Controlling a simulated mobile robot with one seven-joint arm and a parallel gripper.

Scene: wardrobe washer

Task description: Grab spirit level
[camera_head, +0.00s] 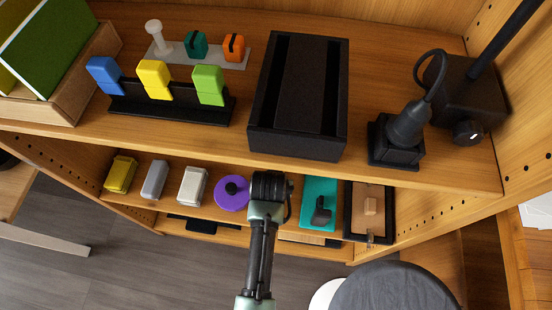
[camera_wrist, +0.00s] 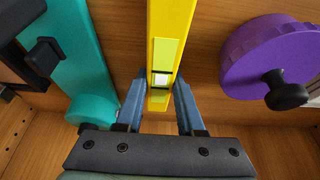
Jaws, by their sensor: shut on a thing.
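The yellow spirit level (camera_wrist: 170,30), with a pale green vial section, runs upright through the middle of the wrist view. My gripper (camera_wrist: 159,95) has its two blue-grey fingers on either side of the level's near end, shut on it. In the head view my gripper (camera_head: 270,187) reaches into the lower shelf between a purple round tool and a teal tool. The level cannot be made out there, behind my gripper and arm.
The purple tool (camera_wrist: 270,55) with a black knob and the teal tool (camera_wrist: 75,60) flank the level closely. Several small blocks, including a yellow one (camera_head: 120,174), stand left on the lower shelf. The upper shelf with a black box (camera_head: 255,125) overhangs behind. A grey stool (camera_head: 390,288) stands front right.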

